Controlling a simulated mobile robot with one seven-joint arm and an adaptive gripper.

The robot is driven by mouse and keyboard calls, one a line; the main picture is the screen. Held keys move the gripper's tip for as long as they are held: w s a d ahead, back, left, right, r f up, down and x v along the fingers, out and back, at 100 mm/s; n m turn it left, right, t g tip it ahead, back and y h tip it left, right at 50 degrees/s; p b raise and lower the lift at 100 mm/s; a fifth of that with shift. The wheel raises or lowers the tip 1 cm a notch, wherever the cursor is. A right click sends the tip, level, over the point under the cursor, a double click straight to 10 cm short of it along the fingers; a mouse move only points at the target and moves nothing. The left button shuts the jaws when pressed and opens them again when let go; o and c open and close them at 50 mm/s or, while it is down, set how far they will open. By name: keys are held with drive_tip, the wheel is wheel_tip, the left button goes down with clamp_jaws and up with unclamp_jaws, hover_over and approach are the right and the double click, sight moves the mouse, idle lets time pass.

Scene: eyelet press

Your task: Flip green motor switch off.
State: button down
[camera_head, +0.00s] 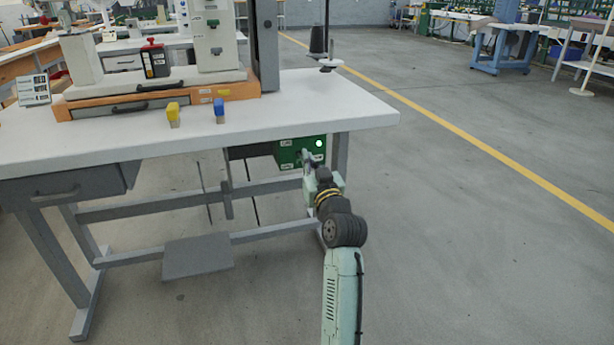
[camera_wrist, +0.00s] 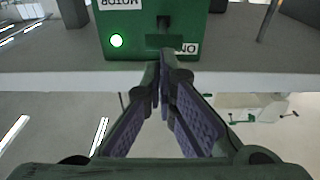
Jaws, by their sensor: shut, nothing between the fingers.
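The green motor switch box (camera_head: 287,156) hangs under the right end of the table, with a lit green lamp (camera_head: 319,143). In the wrist view the box (camera_wrist: 135,45) appears upside down, with a "MOTOR" label, an "ON" label (camera_wrist: 187,48) and the glowing lamp (camera_wrist: 117,41). A dark switch lever (camera_wrist: 164,24) shows in the middle of its face. My gripper (camera_wrist: 163,75) is shut and empty, its fingertips together just in front of the box near the "ON" label. In the head view my gripper (camera_head: 307,156) partly covers the box. I cannot tell whether the tips touch it.
The white tabletop (camera_head: 350,105) overhangs the box. A table leg (camera_head: 340,155) stands right of it. A yellow block (camera_head: 173,113) and a blue block (camera_head: 219,110) stand on the table before the press. A pedal (camera_head: 197,257) is below. The floor to the right is clear.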

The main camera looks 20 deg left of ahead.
drive_tip(key=f+t+y+b, duration=0.1)
drive_tip(key=f+b, duration=0.1)
drive_tip(key=b, duration=0.2)
drive_tip(key=shift+d, duration=0.1)
drive_tip(key=shift+s+f+b, duration=0.1)
drive_tip(key=shift+f+b, duration=0.1)
drive_tip(key=shift+b, duration=0.45)
idle(0.4)
wheel_tip(320, 180, up, 10)
idle(0.4)
